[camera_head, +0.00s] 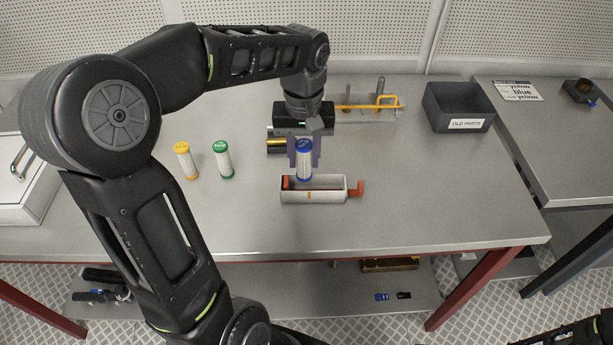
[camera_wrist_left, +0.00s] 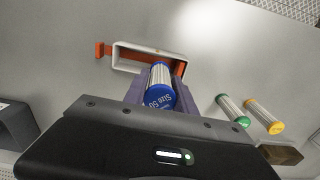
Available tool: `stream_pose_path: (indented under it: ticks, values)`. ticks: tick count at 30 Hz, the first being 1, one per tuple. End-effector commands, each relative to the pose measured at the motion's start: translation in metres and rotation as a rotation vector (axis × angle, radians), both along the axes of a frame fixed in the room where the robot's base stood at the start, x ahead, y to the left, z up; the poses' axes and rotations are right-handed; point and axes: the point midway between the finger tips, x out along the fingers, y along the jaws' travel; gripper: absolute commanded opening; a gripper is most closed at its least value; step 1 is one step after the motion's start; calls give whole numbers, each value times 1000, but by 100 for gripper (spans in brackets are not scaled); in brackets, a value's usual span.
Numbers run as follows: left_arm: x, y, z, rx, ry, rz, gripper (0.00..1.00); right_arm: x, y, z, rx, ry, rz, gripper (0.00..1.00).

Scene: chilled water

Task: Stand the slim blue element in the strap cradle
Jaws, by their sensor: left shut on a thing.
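The slim blue element (camera_head: 304,162), a white pleated cylinder with a blue cap, is upright between the fingers of my left gripper (camera_head: 304,152). The gripper is shut on it; the cap faces the left wrist camera (camera_wrist_left: 160,98). The strap cradle (camera_head: 328,196), a white open-topped box with orange strap parts at its ends, is on the bench just in front of the element. In the head view the element's lower end overlaps the cradle's back rim; I cannot tell whether it is inside. The cradle also shows beyond the element in the left wrist view (camera_wrist_left: 125,68).
A yellow-capped element (camera_head: 186,161) and a green-capped element (camera_head: 223,160) stand to the left. A grey bin labelled OLD PARTS (camera_head: 459,108) is at the back right. A holder with a yellow handle (camera_head: 385,101) is behind the gripper. The bench right of the cradle is clear.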

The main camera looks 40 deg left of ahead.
Motion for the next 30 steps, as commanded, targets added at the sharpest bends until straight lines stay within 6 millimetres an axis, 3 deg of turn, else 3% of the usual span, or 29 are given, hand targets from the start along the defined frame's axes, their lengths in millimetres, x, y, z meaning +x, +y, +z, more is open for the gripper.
stream_pose_path:
  ticks: [4, 14, 24, 30]
  values:
    - [0, 0, -19, -1, 1, 0, 0, 0, 0, 2, 0, 0, 0, 36]
    - [0, 0, -23, 0, 0, 0, 0, 0, 0, 2, 0, 0, 0, 36]
    - [0, 0, -59, -1, 0, 1, 0, 0, 0, 5, -1, 1, -1, 36]
    - [0, 0, -59, 0, -1, 0, 0, 0, 0, 4, -1, 1, -1, 36]
